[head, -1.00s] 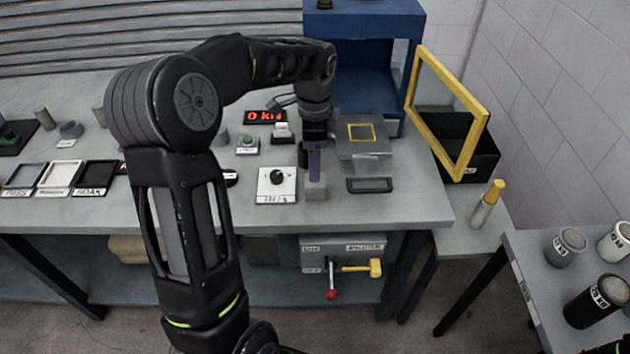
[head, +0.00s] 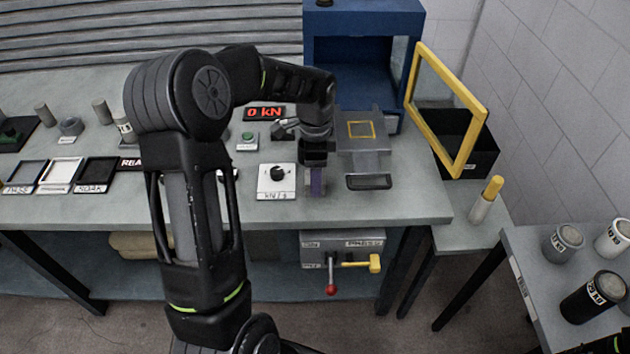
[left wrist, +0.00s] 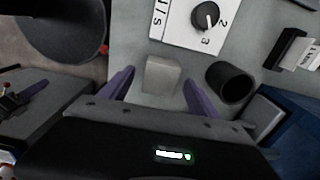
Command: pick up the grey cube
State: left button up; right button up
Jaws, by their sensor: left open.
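The grey cube (left wrist: 160,76) sits on the bench top in the left wrist view, between the two purple fingers of my left gripper (left wrist: 158,92). The fingers are open, with a gap on each side of the cube. In the head view my left gripper (head: 316,184) points down at the bench near its front edge, and the gripper hides most or all of the cube. My right gripper is not in view.
A dial plate (head: 277,182) lies just left of the gripper. A dark round cup (left wrist: 232,82) stands close to one finger. A grey press-like fixture (head: 362,150) and a blue cabinet (head: 365,20) are right and behind. The bench's front edge is close.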

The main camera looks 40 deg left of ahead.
pick_arm(q)
jog(key=shift+f, duration=0.95)
grip_shut()
dwell(0.4)
